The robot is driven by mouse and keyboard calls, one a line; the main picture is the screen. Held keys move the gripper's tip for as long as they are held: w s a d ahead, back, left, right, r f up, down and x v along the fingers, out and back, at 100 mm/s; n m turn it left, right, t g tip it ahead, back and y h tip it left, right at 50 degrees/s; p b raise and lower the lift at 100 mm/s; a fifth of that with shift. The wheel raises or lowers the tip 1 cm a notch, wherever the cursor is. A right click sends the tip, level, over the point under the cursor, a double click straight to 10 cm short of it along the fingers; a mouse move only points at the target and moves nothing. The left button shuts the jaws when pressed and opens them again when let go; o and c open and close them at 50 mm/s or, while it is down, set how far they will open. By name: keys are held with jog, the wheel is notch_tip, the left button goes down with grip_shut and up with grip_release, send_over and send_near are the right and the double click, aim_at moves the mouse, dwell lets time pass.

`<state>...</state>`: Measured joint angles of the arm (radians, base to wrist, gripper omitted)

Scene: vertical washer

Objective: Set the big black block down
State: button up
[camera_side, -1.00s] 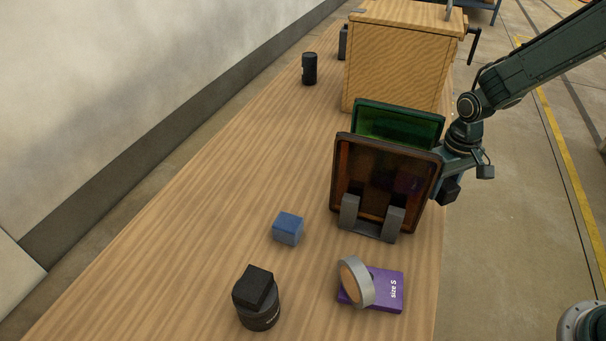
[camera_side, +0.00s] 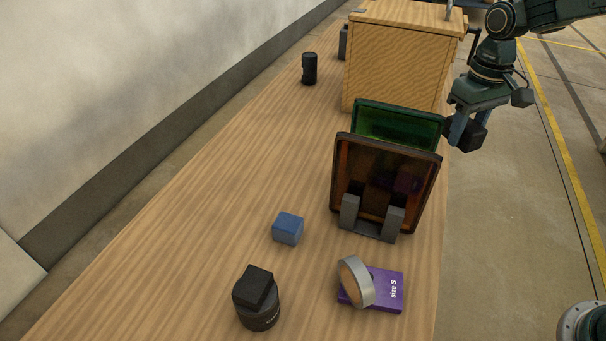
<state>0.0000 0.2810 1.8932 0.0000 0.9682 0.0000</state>
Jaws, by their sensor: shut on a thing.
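The big black block (camera_side: 466,136) is between the blue fingertips of my gripper (camera_side: 468,127). My gripper is shut on it and holds it in the air, to the right of the green panel's top corner, by the table's right side. The fingers and the hand hide part of the block. Another, smaller-looking black block (camera_side: 254,287) sits tilted on top of a black round canister (camera_side: 258,314) at the front of the table.
An amber panel (camera_side: 372,185) and a green panel (camera_side: 400,125) stand upright in a grey rack (camera_side: 371,229). A blue cube (camera_side: 288,228), a ring (camera_side: 355,281) leaning on a purple box (camera_side: 390,292), a wooden cabinet (camera_side: 400,65) and a dark can (camera_side: 309,69) are on the table (camera_side: 215,200). Its middle left is clear.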

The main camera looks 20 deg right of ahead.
notch_tip(320, 180, up, 3)
jog(key=shift+f, duration=0.1)
jog(key=shift+w+r, duration=0.15)
jog(key=shift+r, duration=0.25)
jog(key=shift+w+d+n, duration=0.3)
jog(key=shift+w+n, duration=0.2)
jog(key=shift+w, duration=0.3)
jog(key=shift+w+d+n, duration=4.3)
jog(key=shift+w+n, duration=1)
jog(key=shift+w, duration=1.9)
jog(key=shift+f, duration=2.6)
notch_tip(320, 180, down, 16)
jog(key=shift+r, duration=0.1)
